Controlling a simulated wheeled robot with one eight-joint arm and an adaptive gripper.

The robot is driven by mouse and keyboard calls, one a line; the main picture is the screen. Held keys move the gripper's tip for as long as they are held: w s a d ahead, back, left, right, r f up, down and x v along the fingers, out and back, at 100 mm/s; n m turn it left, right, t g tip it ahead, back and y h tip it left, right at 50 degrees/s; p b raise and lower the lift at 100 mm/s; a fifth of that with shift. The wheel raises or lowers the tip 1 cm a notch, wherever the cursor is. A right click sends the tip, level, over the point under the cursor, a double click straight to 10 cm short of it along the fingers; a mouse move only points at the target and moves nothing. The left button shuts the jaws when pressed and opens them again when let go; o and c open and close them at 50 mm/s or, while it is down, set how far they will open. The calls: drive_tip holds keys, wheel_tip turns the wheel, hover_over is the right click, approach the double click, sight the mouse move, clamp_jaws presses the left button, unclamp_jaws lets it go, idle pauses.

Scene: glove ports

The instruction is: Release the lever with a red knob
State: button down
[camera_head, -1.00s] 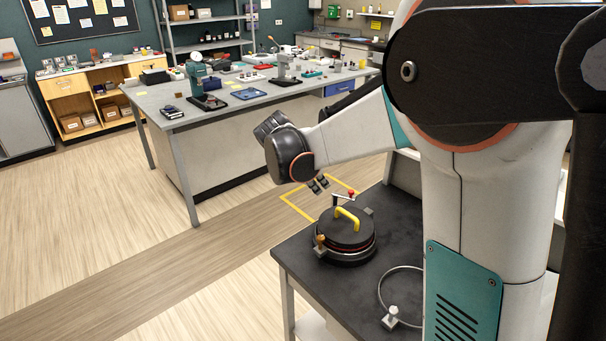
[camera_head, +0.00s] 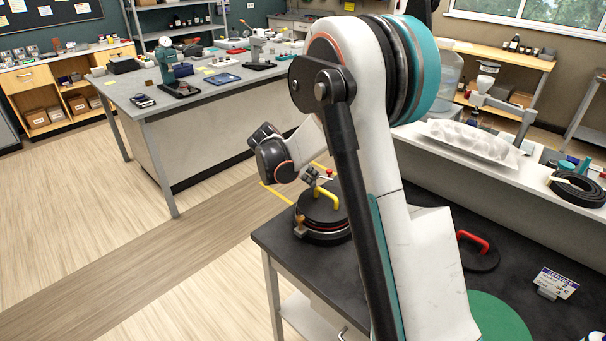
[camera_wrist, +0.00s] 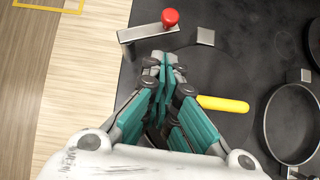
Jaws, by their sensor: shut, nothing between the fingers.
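The lever's red knob (camera_wrist: 170,18) stands at the top of the wrist view, on a grey metal lever bar (camera_wrist: 148,38). In the head view, the red knob (camera_head: 329,173) shows small just right of my gripper (camera_head: 311,177). My gripper (camera_wrist: 163,60) is shut and empty, its fingertips just below the bar in the wrist view; whether they touch it I cannot tell. A round black lid (camera_head: 318,207) with a yellow handle (camera_head: 326,198) lies under the gripper. The yellow handle (camera_wrist: 224,104) is right of the fingers in the wrist view. My arm hides part of the lid.
The dark bench top (camera_head: 285,240) carries the fixture near its left edge. A red-handled black disc (camera_head: 478,250), a green round mat (camera_head: 500,320) and a small sign (camera_head: 556,283) are to the right. A metal ring (camera_wrist: 290,125) is at the wrist view's right.

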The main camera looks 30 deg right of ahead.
drive_tip(key=shift+w+d+f+b, duration=0.1)
drive_tip(key=shift+w+d+f, duration=0.1)
drive_tip(key=shift+d, duration=0.45)
drive_tip(key=shift+w+d+f+b, duration=0.1)
drive_tip(key=shift+w+d+b, duration=0.1)
drive_tip(key=shift+d, duration=0.45)
drive_tip(key=shift+w+d+f+b, duration=0.1)
drive_tip(key=shift+w+d+f, duration=0.1)
drive_tip(key=shift+d, duration=0.45)
drive_tip(key=shift+s+d+r, duration=0.1)
drive_tip(key=shift+d, duration=0.1)
